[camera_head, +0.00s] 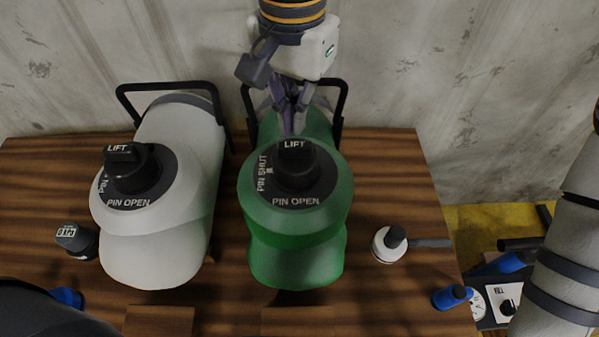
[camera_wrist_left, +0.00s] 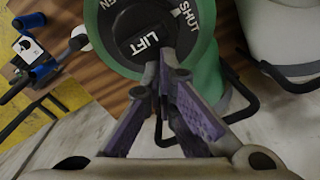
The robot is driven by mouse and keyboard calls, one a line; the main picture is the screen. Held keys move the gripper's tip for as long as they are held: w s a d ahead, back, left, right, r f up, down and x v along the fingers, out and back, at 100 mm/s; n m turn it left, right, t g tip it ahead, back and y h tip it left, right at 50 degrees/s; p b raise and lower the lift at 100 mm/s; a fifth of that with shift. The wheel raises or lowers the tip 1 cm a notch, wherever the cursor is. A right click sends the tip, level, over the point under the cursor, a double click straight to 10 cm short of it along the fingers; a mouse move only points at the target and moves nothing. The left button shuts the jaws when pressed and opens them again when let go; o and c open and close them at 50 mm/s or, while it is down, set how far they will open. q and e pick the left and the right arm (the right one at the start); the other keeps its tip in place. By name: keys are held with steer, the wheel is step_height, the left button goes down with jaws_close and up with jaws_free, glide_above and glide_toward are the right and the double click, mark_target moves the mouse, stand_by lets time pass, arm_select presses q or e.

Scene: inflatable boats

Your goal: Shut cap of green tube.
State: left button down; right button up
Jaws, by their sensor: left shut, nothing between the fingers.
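The green tube (camera_head: 300,245) lies on the wooden table in the middle of the head view. Its black cap (camera_head: 297,170), marked LIFT, sits in a dark ring printed PIN SHUT and PIN OPEN. The cap also shows at the top of the left wrist view (camera_wrist_left: 145,35). My left gripper (camera_head: 292,130) comes down from above, shut and empty, with its fingertips at the far edge of the cap. In the left wrist view the fingertips (camera_wrist_left: 165,65) meet right by the LIFT label. I cannot tell whether they touch it. My right gripper is not in view.
A grey tube (camera_head: 160,245) with a like black cap lies to the left. Black handles (camera_head: 345,105) stand behind both tubes. A white round part with a black knob (camera_head: 390,243) sits to the right. A blue-handled pump with a gauge (camera_head: 480,300) is at lower right.

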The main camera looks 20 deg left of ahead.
mark_target(294, 145)
arm_select(q)
steer(key=shift+s+d+f, duration=0.1)
steer(key=shift+s+f, duration=0.1)
steer(key=shift+s, duration=0.3)
steer(key=shift+s+d+f, duration=0.1)
steer(key=shift+s+f, duration=0.1)
steer(key=shift+s, duration=0.25)
steer(key=shift+s+d+f, duration=0.2)
steer(key=shift+s+f, duration=0.4)
steer(key=shift+f, duration=0.05)
steer(key=shift+w+r, duration=0.2)
steer(key=shift+r, duration=3.75)
